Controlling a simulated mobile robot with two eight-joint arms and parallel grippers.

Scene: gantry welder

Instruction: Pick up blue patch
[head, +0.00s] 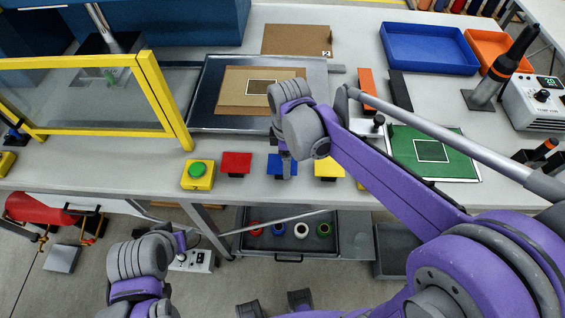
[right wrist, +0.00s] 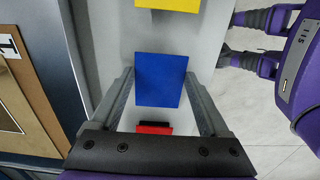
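The blue patch (head: 276,163) is a flat blue square near the front edge of the grey bench, between the red patch (head: 236,163) and the yellow patch (head: 329,167). My right gripper (head: 285,168) points down over it and partly hides it. In the right wrist view the blue patch (right wrist: 161,80) shows between the two separated fingers of my right gripper (right wrist: 159,76). I cannot tell whether the fingers touch it. My left gripper (head: 180,241) is low at the lower left, in front of the bench and away from the patches; its fingers are unclear.
A yellow box with a green button (head: 198,174) stands left of the red patch. A yellow-framed screen (head: 165,100) stands at the left. A metal tray with a brown board (head: 230,90) lies behind the patches. A green board (head: 433,165) lies at right, beyond my right arm.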

